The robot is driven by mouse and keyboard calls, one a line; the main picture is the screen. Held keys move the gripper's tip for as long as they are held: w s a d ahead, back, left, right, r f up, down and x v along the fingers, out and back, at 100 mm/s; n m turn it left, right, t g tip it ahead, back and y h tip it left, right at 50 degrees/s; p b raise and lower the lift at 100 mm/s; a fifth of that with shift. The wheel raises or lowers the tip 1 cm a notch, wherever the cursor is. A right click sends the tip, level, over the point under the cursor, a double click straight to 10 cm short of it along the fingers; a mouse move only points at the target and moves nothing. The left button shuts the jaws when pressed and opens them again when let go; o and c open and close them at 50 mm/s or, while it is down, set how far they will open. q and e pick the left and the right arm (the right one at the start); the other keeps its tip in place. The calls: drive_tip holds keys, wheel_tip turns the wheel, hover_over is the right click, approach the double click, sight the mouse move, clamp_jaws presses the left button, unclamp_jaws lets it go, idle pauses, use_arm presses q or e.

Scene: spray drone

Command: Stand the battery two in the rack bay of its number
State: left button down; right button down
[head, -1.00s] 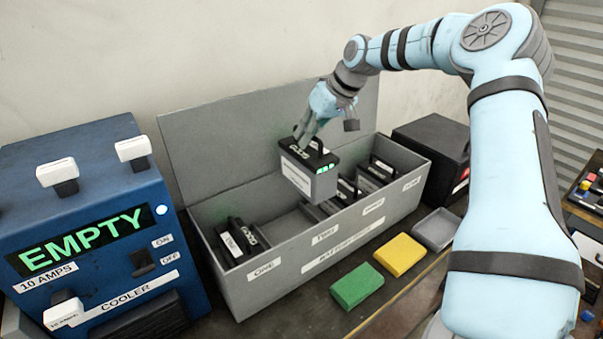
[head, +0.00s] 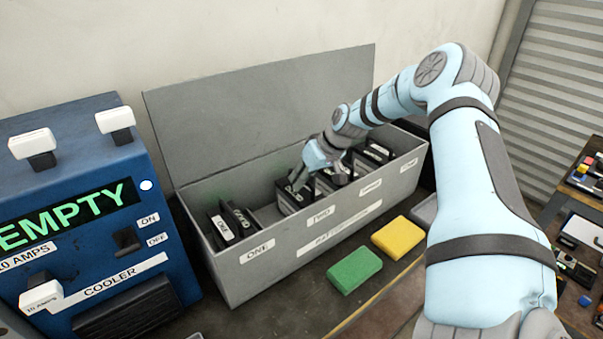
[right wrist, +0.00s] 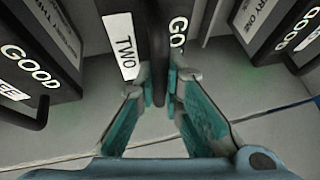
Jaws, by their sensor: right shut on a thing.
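Battery two (head: 288,203) is a dark-topped block with a handle, sunk inside the grey rack (head: 230,278) behind the front label TWO (head: 320,217). In the right wrist view its white label TWO (right wrist: 122,45) and part of the word GOOD show. My right gripper (head: 317,179) is shut on its handle, pointing down into the rack; the fingers also show in the wrist view (right wrist: 166,88). The battery looks roughly upright. Its underside is hidden, so I cannot tell whether it touches the bay floor. My left gripper is not in view.
Battery one (head: 233,225) stands in the bay behind label ONE. Other batteries (head: 375,152) stand at the right of the rack. A blue cooler (head: 85,190) reading EMPTY is at left. Green (head: 354,269) and yellow (head: 397,237) blocks lie in front. The rack lid stands open behind.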

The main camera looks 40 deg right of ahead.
drive_tip(key=shift+w+r, duration=0.1)
drive_tip(key=shift+r, duration=0.05)
drive_tip(key=c, duration=2.2)
unclamp_jaws()
drive_tip(key=shift+f, duration=0.2)
drive_tip(key=o, duration=0.5)
drive_tip(key=shift+s+a+r, duration=0.15)
drive_tip(key=shift+s, duration=0.05)
drive_tip(key=shift+r, duration=0.25)
drive_tip(key=p+v, duration=1.1)
drive_tip(key=p, duration=0.2)
drive_tip(key=shift+s+r+p, duration=0.2)
drive_tip(key=shift+r+p, duration=0.05)
drive_tip(key=shift+p, duration=0.15)
